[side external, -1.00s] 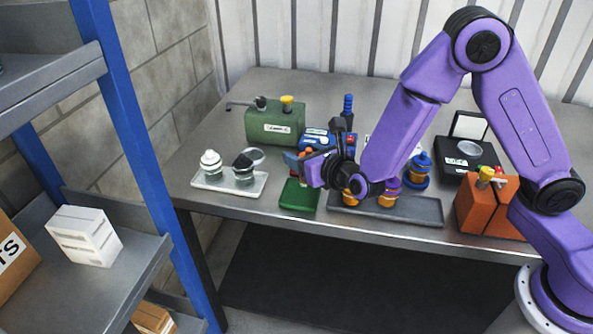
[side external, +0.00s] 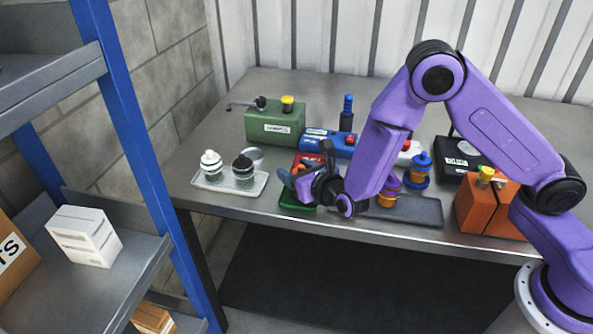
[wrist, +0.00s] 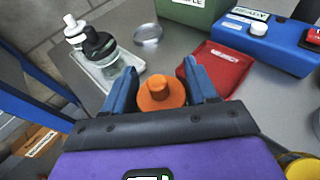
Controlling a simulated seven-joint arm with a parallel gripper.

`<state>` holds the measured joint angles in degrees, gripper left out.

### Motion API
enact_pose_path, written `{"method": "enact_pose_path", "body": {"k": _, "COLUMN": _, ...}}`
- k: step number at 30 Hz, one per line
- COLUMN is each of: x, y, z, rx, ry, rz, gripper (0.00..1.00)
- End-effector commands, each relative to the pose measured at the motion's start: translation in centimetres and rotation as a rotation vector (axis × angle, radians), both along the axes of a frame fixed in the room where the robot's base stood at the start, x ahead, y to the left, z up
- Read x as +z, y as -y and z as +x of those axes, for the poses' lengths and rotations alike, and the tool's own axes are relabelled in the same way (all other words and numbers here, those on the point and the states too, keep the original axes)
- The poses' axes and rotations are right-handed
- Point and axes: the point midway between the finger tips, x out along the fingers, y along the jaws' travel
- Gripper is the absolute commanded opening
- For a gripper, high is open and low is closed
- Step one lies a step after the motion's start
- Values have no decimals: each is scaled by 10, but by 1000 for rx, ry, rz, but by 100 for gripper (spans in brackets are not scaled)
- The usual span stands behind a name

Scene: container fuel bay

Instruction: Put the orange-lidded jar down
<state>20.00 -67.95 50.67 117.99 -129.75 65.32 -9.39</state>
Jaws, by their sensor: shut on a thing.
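The orange-lidded jar is between the blue fingers of my gripper (wrist: 162,92); its round orange lid (wrist: 160,97) shows in the wrist view, and its body is hidden below. The clear-white tray (side external: 205,184) is just left, holding a white-lidded jar (side external: 211,163) and a black-lidded jar (side external: 243,167).
A red tray (wrist: 222,68) lies behind my gripper. A grey tray (side external: 425,212) with a purple-lidded jar (side external: 388,192) is to the right, and a blue-lidded jar (side external: 419,172) stands behind it. A green case (side external: 275,124) and blue case (side external: 340,148) stand further back.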

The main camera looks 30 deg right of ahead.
Motion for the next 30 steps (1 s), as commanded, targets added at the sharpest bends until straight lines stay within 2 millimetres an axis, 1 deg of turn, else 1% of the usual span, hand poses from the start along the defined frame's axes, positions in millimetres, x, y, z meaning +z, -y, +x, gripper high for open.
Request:
{"method": "enact_pose_path", "body": {"k": 2, "x": -2, "y": 0, "z": 0, "rx": 0, "ry": 1, "rz": 0, "gripper": 22}}
{"method": "enact_pose_path", "body": {"k": 3, "x": -2, "y": 0, "z": 0, "rx": 0, "ry": 0, "rz": 0, "gripper": 64}}
{"method": "enact_pose_path", "body": {"k": 5, "x": -2, "y": 0, "z": 0, "rx": 0, "ry": 0, "rz": 0, "gripper": 83}}
{"method": "enact_pose_path", "body": {"k": 14, "x": -2, "y": 0, "z": 0, "rx": 0, "ry": 0, "rz": 0, "gripper": 83}}
{"method": "enact_pose_path", "body": {"k": 17, "x": 2, "y": 0, "z": -1, "rx": 1, "ry": 0, "rz": 0, "gripper": 83}}
{"method": "enact_pose_path", "body": {"k": 20, "x": 4, "y": -1, "z": -13, "rx": 2, "ry": -2, "rz": 0, "gripper": 83}}
{"method": "enact_pose_path", "body": {"k": 23, "x": 10, "y": -1, "z": -29, "rx": 5, "ry": -1, "rz": -2, "gripper": 83}}
{"method": "enact_pose_path", "body": {"k": 30, "x": 24, "y": -1, "z": -76, "rx": 5, "ry": -1, "rz": 0, "gripper": 83}}
